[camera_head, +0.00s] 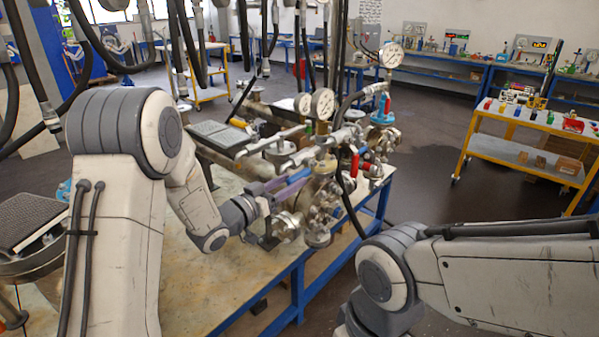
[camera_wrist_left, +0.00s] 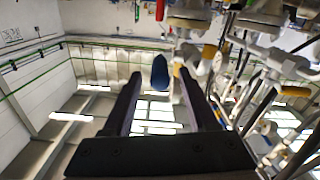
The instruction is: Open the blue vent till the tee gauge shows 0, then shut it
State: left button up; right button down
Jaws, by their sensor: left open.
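My left gripper (camera_head: 285,186) reaches from the left to the front of the flanged vessel assembly (camera_head: 322,190). Its jaws are open. In the left wrist view, a dark blue rounded piece (camera_wrist_left: 160,73), seemingly the blue vent's handle, shows between the two spread fingers, apart from both. In the head view, the fingers and blue handle overlap, so contact is hard to tell. Round white gauges stand on the pipework: one high at the back (camera_head: 390,55), two lower (camera_head: 322,103) (camera_head: 302,103). I cannot read their needles or tell which is the tee gauge. My right gripper is out of view.
Red handles (camera_head: 355,164) and several valves and pipes crowd the assembly right of my left gripper. The blue-framed table (camera_head: 215,290) has bare top in front. Hoses hang above. A yellow trolley (camera_head: 500,146) stands at the right, with open floor between.

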aim_at(300, 175)
pick_arm(q)
jog(key=shift+p+x, duration=0.5)
jog(key=shift+x, duration=1.8)
grip_shut()
jog(key=shift+a, duration=0.1)
